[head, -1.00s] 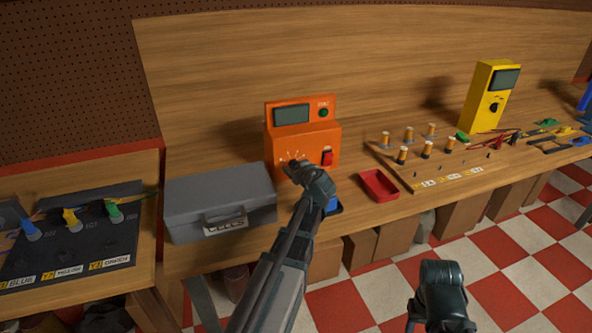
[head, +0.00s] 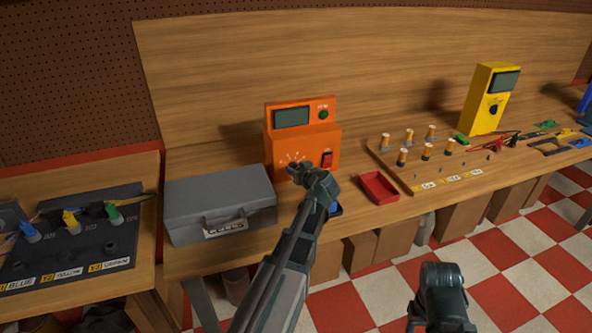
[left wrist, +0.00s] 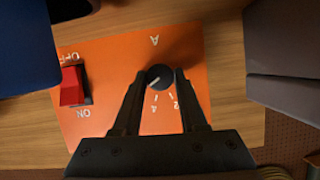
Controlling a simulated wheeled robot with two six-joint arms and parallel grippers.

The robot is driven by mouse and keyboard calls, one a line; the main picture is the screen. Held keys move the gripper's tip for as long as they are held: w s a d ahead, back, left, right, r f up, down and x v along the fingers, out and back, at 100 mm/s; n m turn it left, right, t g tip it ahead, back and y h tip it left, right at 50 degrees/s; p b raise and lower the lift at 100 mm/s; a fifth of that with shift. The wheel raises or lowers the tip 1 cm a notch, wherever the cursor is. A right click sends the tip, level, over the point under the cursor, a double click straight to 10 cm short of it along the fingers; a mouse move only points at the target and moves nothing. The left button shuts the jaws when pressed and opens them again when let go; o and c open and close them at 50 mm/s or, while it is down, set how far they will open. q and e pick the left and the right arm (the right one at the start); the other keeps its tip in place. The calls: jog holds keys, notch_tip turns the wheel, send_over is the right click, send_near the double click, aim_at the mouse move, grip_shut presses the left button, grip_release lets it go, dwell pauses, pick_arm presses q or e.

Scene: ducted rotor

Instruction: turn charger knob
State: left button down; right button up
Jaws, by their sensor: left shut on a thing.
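The orange charger (head: 318,140) stands on the bench with a dark screen, a green button and a red switch. In the left wrist view its black round knob (left wrist: 160,77) has a pale pointer mark, with white marks printed beside it on the orange face. My left gripper (left wrist: 160,82) is shut on the knob, one finger on each side. In the head view my left gripper (head: 322,172) is in front of the charger's face and hides the knob. My right gripper (head: 443,290) is at the lower right, away from the bench; its fingers cannot be made out.
A grey case (head: 220,203) stands left of the charger. A red tray (head: 378,187) lies to its right, and a blue thing (head: 335,209) is partly behind my left arm. A board with several cells (head: 402,157) and a yellow meter (head: 490,100) stand further right.

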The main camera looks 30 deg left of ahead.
pick_arm(q)
jog(key=shift+c, duration=2.2)
grip_release()
jog(key=p+v, duration=0.5)
jog(key=v, duration=0.9)
pick_arm(e)
notch_tip(320, 180, up, 5)
jog(key=shift+r, duration=0.1)
pick_arm(q)
jog(key=shift+w, duration=0.15)
